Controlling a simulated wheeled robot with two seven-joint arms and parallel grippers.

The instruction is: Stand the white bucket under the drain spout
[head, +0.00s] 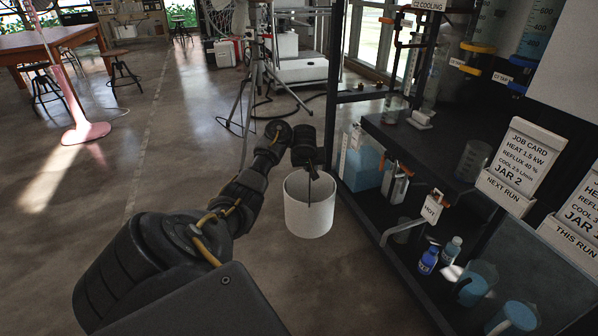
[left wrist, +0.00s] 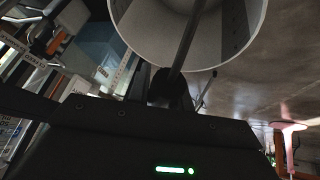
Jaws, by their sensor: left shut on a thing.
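The white bucket (head: 309,218) is upright and open-topped in front of the dark rack, near its left post. My left gripper (head: 309,178) reaches it from above and is shut on it. A thin dark part runs down into the bucket's mouth; I cannot tell whether the hold is on a handle or the rim. In the left wrist view the bucket's pale wall (left wrist: 220,45) fills the top. Whether its base touches the floor is unclear. I cannot make out the drain spout for certain. My right gripper is not in view.
The dark rack (head: 400,240) stands close on the right, with a blue-filled container (head: 362,168), bottles (head: 428,260) and jugs (head: 514,318) low down. A tripod (head: 254,80) stands behind the bucket. A wooden table (head: 50,42) is far left. The floor left of the bucket is clear.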

